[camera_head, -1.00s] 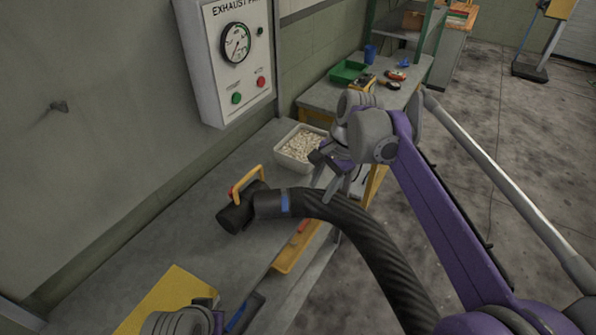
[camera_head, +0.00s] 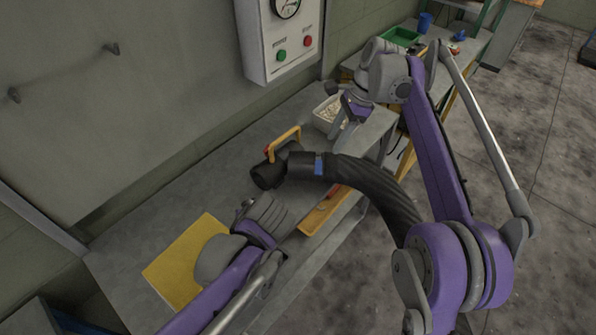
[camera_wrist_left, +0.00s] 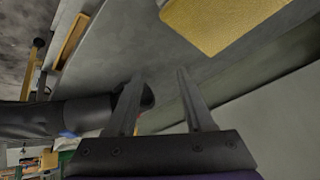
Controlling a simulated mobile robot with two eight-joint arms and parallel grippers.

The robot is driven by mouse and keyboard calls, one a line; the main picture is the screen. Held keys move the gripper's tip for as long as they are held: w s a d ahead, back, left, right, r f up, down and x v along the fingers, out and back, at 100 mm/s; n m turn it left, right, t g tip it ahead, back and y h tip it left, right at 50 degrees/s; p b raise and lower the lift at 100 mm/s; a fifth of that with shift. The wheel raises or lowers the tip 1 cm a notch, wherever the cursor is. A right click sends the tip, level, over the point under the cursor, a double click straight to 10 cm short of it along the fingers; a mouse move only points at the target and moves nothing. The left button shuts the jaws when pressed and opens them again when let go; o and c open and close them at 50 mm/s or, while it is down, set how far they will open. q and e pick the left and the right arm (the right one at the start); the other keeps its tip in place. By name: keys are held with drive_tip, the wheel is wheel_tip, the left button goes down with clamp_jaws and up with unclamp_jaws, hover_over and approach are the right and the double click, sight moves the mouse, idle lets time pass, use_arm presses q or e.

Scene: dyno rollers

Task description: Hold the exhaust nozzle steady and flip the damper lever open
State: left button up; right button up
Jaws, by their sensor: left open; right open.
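The exhaust nozzle (camera_head: 268,174) is a black, wide-mouthed end on a thick ribbed hose (camera_head: 375,183) with a blue band, lying over the grey bench. The damper lever (camera_head: 285,137), an orange-yellow handle with a red part, stands up above it. My left gripper (camera_head: 243,205) is in front of the nozzle and apart from it; its fingers are mostly hidden by the wrist. The left wrist view shows its fingers (camera_wrist_left: 158,76) open and empty, with the dark nozzle (camera_wrist_left: 147,97) partly behind one finger. My right gripper (camera_head: 345,117) is open and empty, above and right of the lever.
A bin of pale pieces (camera_head: 325,115) stands behind the right gripper. A yellow sheet (camera_head: 180,262) lies at the bench's near left. An orange tray (camera_head: 322,216) sits at its front edge. A control panel (camera_head: 257,45) hangs on the wall. Bare bench (camera_head: 200,185) lies left of the nozzle.

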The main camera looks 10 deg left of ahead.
use_arm(q)
drive_tip(key=w+d+r+n+t+y, duration=0.1)
drive_tip(key=w+d+n+t+y, duration=0.2)
drive_tip(key=w, duration=0.5)
drive_tip(key=n+t+y, duration=0.1)
drive_tip(key=n+y, duration=0.1)
drive_tip(key=n, duration=0.1)
approach(273, 159)
drive_tip(key=x, duration=0.8)
drive_tip(key=shift+w+a+f, duration=0.1)
drive_tip(key=shift+w+f, duration=0.05)
clamp_jaws()
idle(0.6)
